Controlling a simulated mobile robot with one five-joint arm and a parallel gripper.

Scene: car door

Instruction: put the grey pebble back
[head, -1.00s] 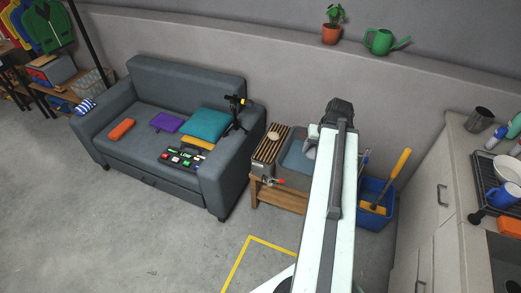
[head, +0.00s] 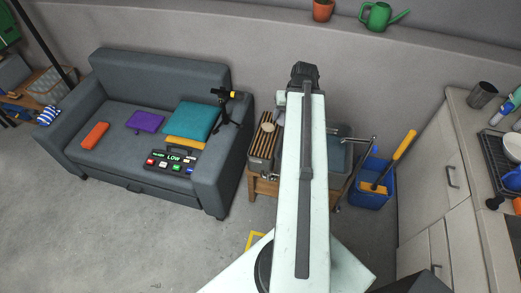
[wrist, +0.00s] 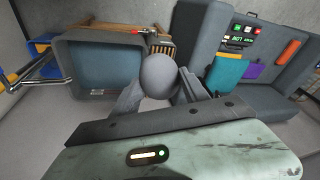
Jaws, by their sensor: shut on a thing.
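The grey pebble (wrist: 159,70), smooth and round, is held between the two fingers of my gripper (wrist: 160,86) in the wrist view. My gripper is shut on it. In the head view my arm hides both the gripper and the pebble. In the wrist view the pebble is in front of the edge of the grey basin (wrist: 100,65) and covers part of the slatted wooden rack (wrist: 158,47). In the head view the rack (head: 257,143) shows left of my arm, with a pale round thing (head: 267,127) on it. The basin (head: 341,158) shows right of my arm.
A grey sofa (head: 120,165) with a teal cushion (head: 193,121) and a lit panel (head: 170,161) stands left. A blue bucket (head: 370,193) with a yellow-handled tool stands right of the basin, near a cabinet (head: 435,190). The floor in front is largely clear.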

